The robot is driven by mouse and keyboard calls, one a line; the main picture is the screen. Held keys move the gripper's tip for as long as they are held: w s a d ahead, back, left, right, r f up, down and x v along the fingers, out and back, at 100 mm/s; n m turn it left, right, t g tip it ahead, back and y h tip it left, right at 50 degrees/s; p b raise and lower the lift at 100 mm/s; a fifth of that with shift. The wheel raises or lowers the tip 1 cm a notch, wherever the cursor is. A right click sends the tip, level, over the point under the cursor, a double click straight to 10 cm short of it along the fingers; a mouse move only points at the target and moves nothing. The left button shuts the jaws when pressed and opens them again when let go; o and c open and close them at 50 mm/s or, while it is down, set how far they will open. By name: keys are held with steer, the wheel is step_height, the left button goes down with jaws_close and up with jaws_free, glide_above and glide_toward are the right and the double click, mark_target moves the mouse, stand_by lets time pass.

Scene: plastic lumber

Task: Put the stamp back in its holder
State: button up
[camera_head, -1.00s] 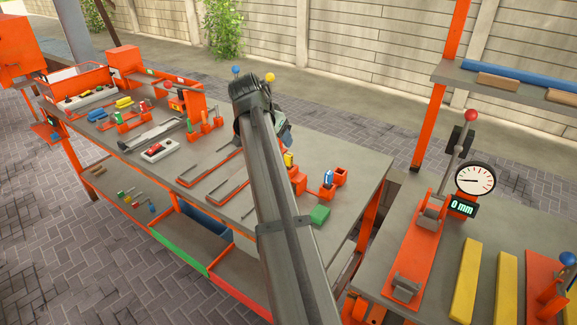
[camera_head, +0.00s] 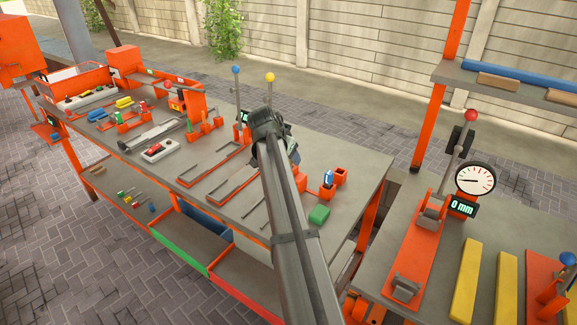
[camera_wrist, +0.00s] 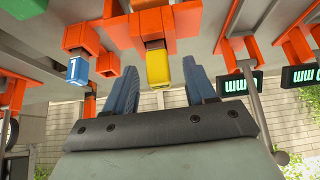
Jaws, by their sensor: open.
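I cannot tell for sure which piece is the stamp. In the wrist view a yellow block (camera_wrist: 158,68) sits at an orange holder (camera_wrist: 151,24), just beyond and between my fingers. A blue block marked "1" (camera_wrist: 77,67) is at another orange holder (camera_wrist: 80,36), left of my fingers; it also shows in the head view (camera_head: 328,178). In the head view my gripper (camera_head: 292,150) is over the middle bench, and my arm hides the yellow block.
An empty-looking orange holder (camera_head: 341,176) and a green block (camera_head: 320,214) are near the bench's right end. Upright levers with blue (camera_head: 236,70) and yellow (camera_head: 270,77) knobs stand behind my gripper. Orange U-shaped frames (camera_head: 212,172) lie to the left.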

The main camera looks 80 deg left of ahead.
steer(key=shift+w+a+f, duration=0.25)
steer(key=shift+f, duration=0.3)
jaws_close()
